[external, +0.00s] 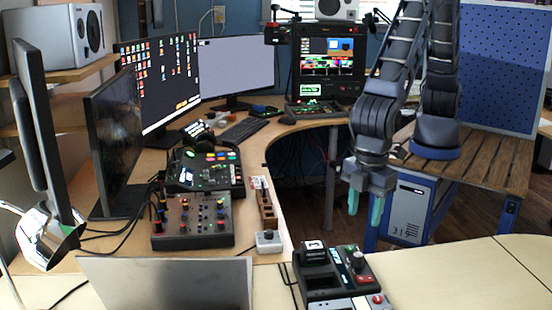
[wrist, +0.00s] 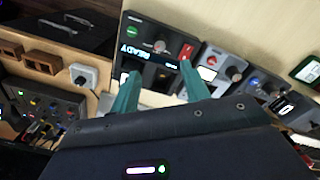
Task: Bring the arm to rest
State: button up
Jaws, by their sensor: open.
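My arm hangs down from the upper right in the external view. My gripper (external: 364,204) points downward with its two green fingers apart and nothing between them. It hangs in the air above and behind a dark control box (external: 318,272) with a knob and red button on the near desk. In the wrist view my gripper (wrist: 157,92) is also open and empty. There its fingers overlap the control box (wrist: 149,32), which has a lit "READY" display; part of the box is hidden behind them.
A mixer (external: 193,221) and a switcher (external: 205,171) stand on the desk to the left, with monitors (external: 158,76) behind. A small grey box with a knob (external: 268,241) sits nearby. A slatted wooden bench (external: 480,165) stands at the right. The near desk's right side (external: 460,275) is clear.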

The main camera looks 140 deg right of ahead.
jog(key=s+d+r+n+t, duration=0.1)
jog(key=s+d+r+t, duration=0.1)
jog(key=s+r, duration=2.1)
jog(key=s+r+t, duration=0.1)
jog(key=s+r, duration=0.1)
jog(key=s, duration=1.1)
jog(key=s+d+r+n+t, duration=0.1)
jog(key=s+r, duration=0.2)
jog(key=s, duration=0.9)
jog(key=shift+s+d+r+t, duration=0.2)
jog(key=shift+s+t, duration=0.1)
jog(key=shift+s, duration=0.1)
